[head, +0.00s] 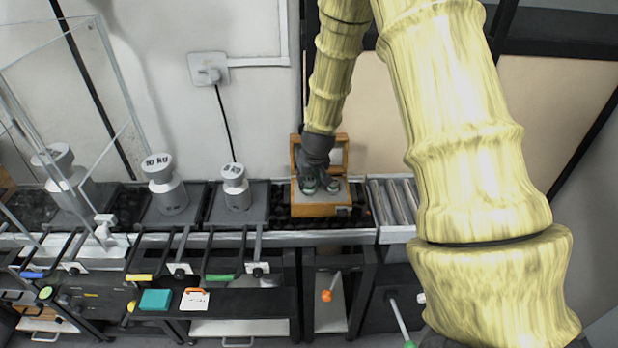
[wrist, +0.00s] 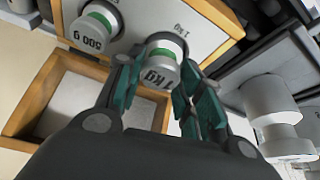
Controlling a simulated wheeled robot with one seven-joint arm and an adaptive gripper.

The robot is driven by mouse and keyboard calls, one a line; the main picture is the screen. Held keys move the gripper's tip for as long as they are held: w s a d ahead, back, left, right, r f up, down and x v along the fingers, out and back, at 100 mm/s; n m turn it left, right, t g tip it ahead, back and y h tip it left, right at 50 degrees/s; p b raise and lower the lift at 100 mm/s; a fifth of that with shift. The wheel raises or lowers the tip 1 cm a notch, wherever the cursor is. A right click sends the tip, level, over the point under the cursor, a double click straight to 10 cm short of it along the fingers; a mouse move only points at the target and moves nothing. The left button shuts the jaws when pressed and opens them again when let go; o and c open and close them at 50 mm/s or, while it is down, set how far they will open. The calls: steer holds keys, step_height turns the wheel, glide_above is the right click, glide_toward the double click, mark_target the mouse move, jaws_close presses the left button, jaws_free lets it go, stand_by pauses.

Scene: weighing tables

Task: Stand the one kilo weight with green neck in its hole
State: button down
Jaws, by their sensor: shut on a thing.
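The one kilo weight (wrist: 162,66), silver with a green neck and "1 KG" on its head, is between the teal fingers of my gripper (wrist: 153,78). The fingers are shut on it. It is over the pale board of a wooden case (wrist: 230,40), close to the "1 KG" label. Its base is hidden, so I cannot tell whether it is in the hole or just above it. In the head view my gripper (head: 320,184) points down into the case (head: 320,210) and covers most of the weight.
A 500 g weight with a green neck (wrist: 97,22) stands in the board beside it. The case's open lid compartment (wrist: 42,100) is empty. Large silver weights (head: 237,190) stand left of the case, and a roller track (head: 393,203) lies right of it.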

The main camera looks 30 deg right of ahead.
stand_by(0.3)
steer(key=c, duration=0.9)
jaws_free()
steer(key=shift+c, duration=0.2)
steer(key=shift+r, duration=0.1)
steer(key=shift+s+a+r, duration=0.1)
steer(key=shift+r, duration=0.4)
steer(key=v, duration=1.1)
steer(key=shift+b, duration=0.4)
steer(key=shift+s, duration=0.1)
